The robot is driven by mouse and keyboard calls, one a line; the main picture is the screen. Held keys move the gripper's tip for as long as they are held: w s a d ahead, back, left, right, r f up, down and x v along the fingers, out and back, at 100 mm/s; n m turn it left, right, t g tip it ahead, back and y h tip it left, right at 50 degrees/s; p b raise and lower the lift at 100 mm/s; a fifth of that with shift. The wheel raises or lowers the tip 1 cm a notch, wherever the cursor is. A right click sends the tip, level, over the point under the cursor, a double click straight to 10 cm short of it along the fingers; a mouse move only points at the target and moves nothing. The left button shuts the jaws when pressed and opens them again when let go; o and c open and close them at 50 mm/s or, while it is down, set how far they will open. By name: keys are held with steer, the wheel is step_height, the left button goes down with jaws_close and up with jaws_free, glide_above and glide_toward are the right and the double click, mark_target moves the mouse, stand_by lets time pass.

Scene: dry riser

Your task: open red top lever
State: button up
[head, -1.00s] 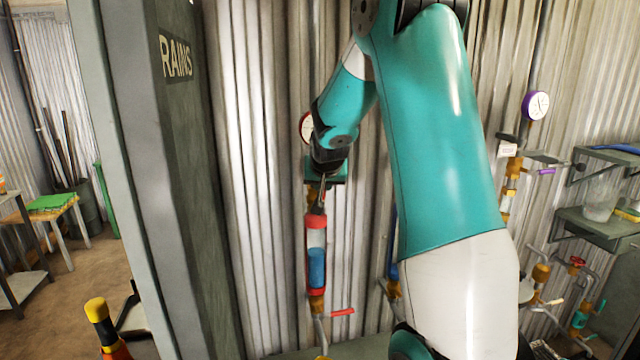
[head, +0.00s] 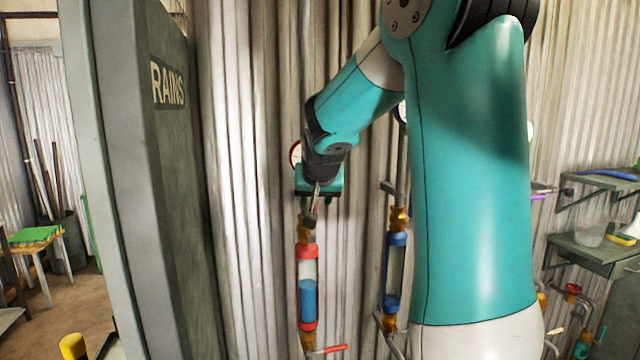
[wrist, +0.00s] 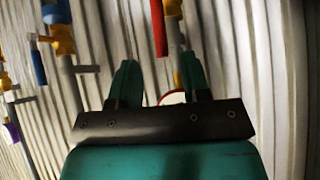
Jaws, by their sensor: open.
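The red top lever (wrist: 159,28) shows in the wrist view as a straight red bar alongside the pipe, joined near a brass valve (wrist: 172,8). My gripper (wrist: 158,68) is open and empty, with the lever's free end just beyond the fingertips and roughly between them. I cannot tell the depth gap. In the head view my gripper (head: 314,205) is above the brass top valve (head: 306,230) of the red-collared sight glass (head: 307,265) with blue liquid; the top lever cannot be made out there. A red bottom lever (head: 328,350) points right.
A blue-collared sight glass (head: 396,268) stands just right of the red one; its blue lever (wrist: 38,65) shows in the wrist view. A gauge (head: 296,156) is behind my wrist. A grey panel marked RAINS (head: 168,85) stands at left. Corrugated wall lies behind the pipes.

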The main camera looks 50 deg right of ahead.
steer(key=b+v, duration=0.1)
steer(key=v, duration=0.8)
steer(key=shift+s+b, duration=0.2)
steer(key=shift+b, duration=0.15)
steer(key=shift+a+r, duration=0.1)
